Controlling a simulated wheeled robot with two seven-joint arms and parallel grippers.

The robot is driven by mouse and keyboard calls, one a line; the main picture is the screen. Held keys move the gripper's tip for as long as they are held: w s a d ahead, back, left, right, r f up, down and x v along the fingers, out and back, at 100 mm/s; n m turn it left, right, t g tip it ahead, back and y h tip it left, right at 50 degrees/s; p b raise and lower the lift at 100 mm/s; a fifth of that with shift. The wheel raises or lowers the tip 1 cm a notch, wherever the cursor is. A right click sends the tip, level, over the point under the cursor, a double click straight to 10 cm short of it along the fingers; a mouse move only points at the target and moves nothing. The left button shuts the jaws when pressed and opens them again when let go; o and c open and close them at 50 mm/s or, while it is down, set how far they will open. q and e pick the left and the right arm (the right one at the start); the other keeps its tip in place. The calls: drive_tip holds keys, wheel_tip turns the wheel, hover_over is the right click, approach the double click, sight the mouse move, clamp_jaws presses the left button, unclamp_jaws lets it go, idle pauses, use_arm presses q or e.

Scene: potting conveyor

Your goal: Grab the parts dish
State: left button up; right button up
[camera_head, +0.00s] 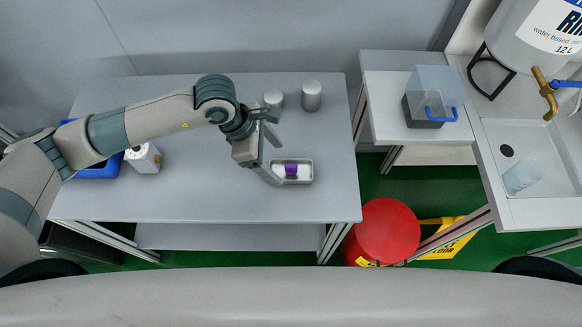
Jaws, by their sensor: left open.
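The parts dish (308,172) is a small grey rectangular tray on the grey table, right of the table's middle. A purple piece and a white piece lie in it. My left gripper (279,163) is open at the dish's left end, its two fingers spread apart. The lower finger overlaps the dish's left end in the picture; I cannot tell whether it touches. My right gripper is not in view.
Two grey cylinders (311,96) stand behind the dish. A white container (144,160) and a blue bin (98,171) are at the table's left. A red bin (386,232) stands on the floor right of the grey table (200,198), whose front middle is clear.

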sight(287, 168)
use_arm(q)
drive_tip(key=shift+x, duration=0.85)
drive_tip(key=shift+w+d+f+p, duration=0.15)
drive_tip(key=shift+d+f+p, duration=0.5)
drive_tip(key=shift+p, duration=0.45)
drive_tip(key=shift+p+x, duration=0.55)
drive_tip(key=shift+x, duration=0.55)
drive_tip(key=shift+w+d+f, duration=0.1)
drive_tip(key=shift+d+f, duration=0.05)
drive_tip(key=shift+f, duration=0.5)
drive_tip(key=shift+c, duration=0.6)
